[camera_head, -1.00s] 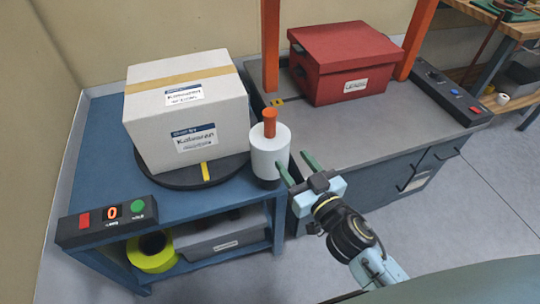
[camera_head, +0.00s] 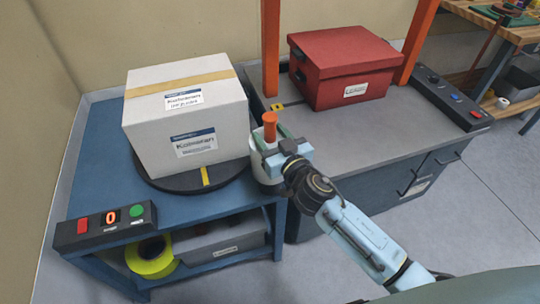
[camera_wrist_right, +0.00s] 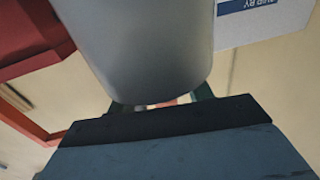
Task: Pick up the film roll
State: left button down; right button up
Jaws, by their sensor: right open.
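The film roll (camera_head: 258,166) is a white cylinder with an orange handle (camera_head: 269,124) on top. It stands upright at the right edge of the blue table, beside the carton. My right gripper (camera_head: 270,160) is at the roll, its open fingers largely hidden by the roll and the gripper body. In the right wrist view the roll (camera_wrist_right: 150,45) fills the upper middle, close against the gripper (camera_wrist_right: 165,100), with green finger parts just showing behind it. I cannot tell whether the fingers touch it. My left gripper is not in view.
A white carton (camera_head: 185,125) sits on a dark turntable (camera_head: 190,182) left of the roll. A control box (camera_head: 105,227) is on the table's front corner. A red box (camera_head: 343,68) stands on the grey bench (camera_head: 375,125) between orange posts. Bench space before it is clear.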

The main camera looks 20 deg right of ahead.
jog(key=shift+w, duration=0.35)
jog(key=shift+c, duration=0.2)
jog(key=shift+a, duration=0.1)
grip_shut()
dwell(0.9)
jog(key=shift+r, duration=0.15)
